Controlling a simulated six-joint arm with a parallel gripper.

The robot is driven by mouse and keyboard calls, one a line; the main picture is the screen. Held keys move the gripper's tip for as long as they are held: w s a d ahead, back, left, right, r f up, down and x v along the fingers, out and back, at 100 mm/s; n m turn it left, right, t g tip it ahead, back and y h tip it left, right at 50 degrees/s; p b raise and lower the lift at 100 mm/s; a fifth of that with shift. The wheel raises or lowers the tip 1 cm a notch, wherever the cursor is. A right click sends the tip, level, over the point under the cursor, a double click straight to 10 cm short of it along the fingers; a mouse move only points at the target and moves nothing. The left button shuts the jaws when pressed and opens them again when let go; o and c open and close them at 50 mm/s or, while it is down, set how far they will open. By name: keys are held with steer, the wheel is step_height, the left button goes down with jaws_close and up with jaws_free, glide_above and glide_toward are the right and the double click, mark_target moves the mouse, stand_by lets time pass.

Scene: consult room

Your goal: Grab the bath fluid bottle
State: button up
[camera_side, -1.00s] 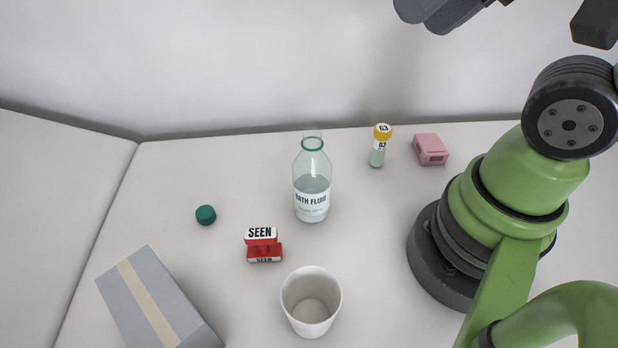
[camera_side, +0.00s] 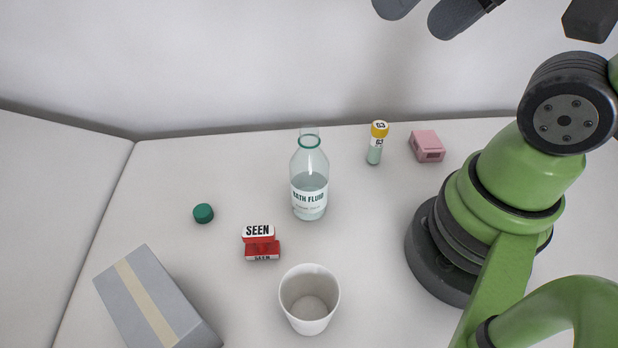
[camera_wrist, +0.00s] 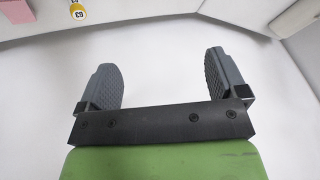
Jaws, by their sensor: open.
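The bath fluid bottle (camera_side: 310,186) is clear with a green ring at its neck, a white label and pale liquid inside. It stands upright and uncapped in the middle of the table in the side view. My gripper (camera_side: 428,12) is high at the top edge of the side view, up and to the right of the bottle and well apart from it. In the wrist view my gripper (camera_wrist: 166,82) has its two grey fingers wide apart with nothing between them. The bottle is not in the wrist view.
A green cap (camera_side: 203,213), a red SEEN stamp (camera_side: 261,243), a white cup (camera_side: 309,300) and a grey box (camera_side: 150,300) surround the bottle's left and front. A yellow-capped vial (camera_side: 376,145) and a pink box (camera_side: 426,146) stand behind right.

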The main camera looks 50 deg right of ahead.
steer(key=w+a+f+m+g+y, duration=0.1)
steer(key=w+f+m+g+y, duration=0.25)
steer(key=f+m+y, duration=0.95)
steer(key=m+t+h, duration=0.1)
steer(key=m+t, duration=0.8)
glide_toward(310, 188)
steer(key=shift+g, duration=0.25)
steer(key=w+f, duration=0.2)
steer(key=w, duration=0.1)
steer(key=shift+w+d+f, duration=0.15)
steer(key=shift+w, duration=0.05)
steer(key=shift+w+a+f, duration=0.3)
steer(key=shift+w+a, duration=0.15)
steer(key=shift+a, duration=0.05)
steer(key=shift+x, duration=3.1)
